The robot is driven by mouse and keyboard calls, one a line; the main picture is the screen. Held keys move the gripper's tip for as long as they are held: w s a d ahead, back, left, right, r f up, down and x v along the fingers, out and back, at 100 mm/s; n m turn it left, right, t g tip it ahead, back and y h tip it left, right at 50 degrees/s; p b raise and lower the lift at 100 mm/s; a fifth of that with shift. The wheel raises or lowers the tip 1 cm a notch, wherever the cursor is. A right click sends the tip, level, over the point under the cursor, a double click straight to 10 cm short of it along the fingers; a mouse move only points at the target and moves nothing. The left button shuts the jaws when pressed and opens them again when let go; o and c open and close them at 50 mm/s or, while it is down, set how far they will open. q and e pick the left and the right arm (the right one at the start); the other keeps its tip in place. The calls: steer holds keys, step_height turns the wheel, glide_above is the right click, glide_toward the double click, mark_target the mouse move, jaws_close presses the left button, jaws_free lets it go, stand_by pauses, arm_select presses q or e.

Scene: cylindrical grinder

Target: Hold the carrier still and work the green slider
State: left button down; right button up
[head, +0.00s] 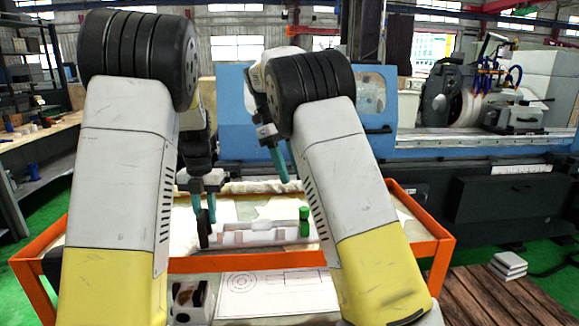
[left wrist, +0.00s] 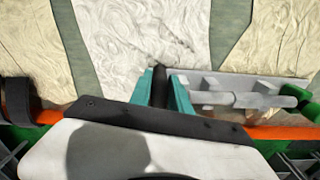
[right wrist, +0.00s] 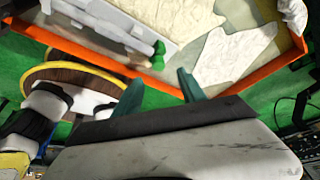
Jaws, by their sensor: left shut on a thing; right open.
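The carrier (head: 255,236) is a pale grey tray-like bar lying across the cart, with a rod along it in the left wrist view (left wrist: 215,98). The green slider (head: 304,222) sits at its right end; it also shows in the right wrist view (right wrist: 158,56). A black upright handle (head: 203,230) stands at the carrier's left end. My left gripper (head: 205,205) is shut on this handle, its teal fingers on either side of it in the left wrist view (left wrist: 160,90). My right gripper (head: 281,168) is open and empty, above and apart from the slider; its fingers (right wrist: 160,92) show spread.
A blue grinder (head: 235,120) stands behind. A wooden pallet (head: 490,300) lies on the floor at right.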

steer(key=shift+w+a+r, duration=0.15)
steer(key=shift+r, duration=0.4)
steer(key=shift+d, duration=0.25)
steer(key=c, duration=0.7)
steer(key=d+n+y, duration=0.1)
steer(key=d, duration=0.1)
steer(key=d+n+y, duration=0.1)
steer(key=d+n, duration=0.1)
steer(key=d+f+n+y, duration=0.1)
steer(key=d, duration=0.1)
steer(key=shift+d+n, duration=0.15)
steer(key=shift+n, duration=0.15)
jaws_close()
steer(key=d+n+t+y, duration=0.1)
steer(key=d+n+y, duration=0.3)
steer(key=d+n, duration=0.25)
glide_toward(304, 220)
steer(key=shift+n+t+y, duration=0.25)
steer(key=shift+t+y, duration=0.05)
steer(key=f, duration=0.1)
steer(key=w+d+f, duration=0.1)
steer(key=f, duration=0.1)
steer(key=d+f, duration=0.1)
steer(key=f, duration=0.1)
steer(key=shift+w+f, duration=0.1)
steer(key=shift+w, duration=0.1)
steer(key=shift+s+a, duration=0.2)
steer(key=shift+a, duration=0.4)
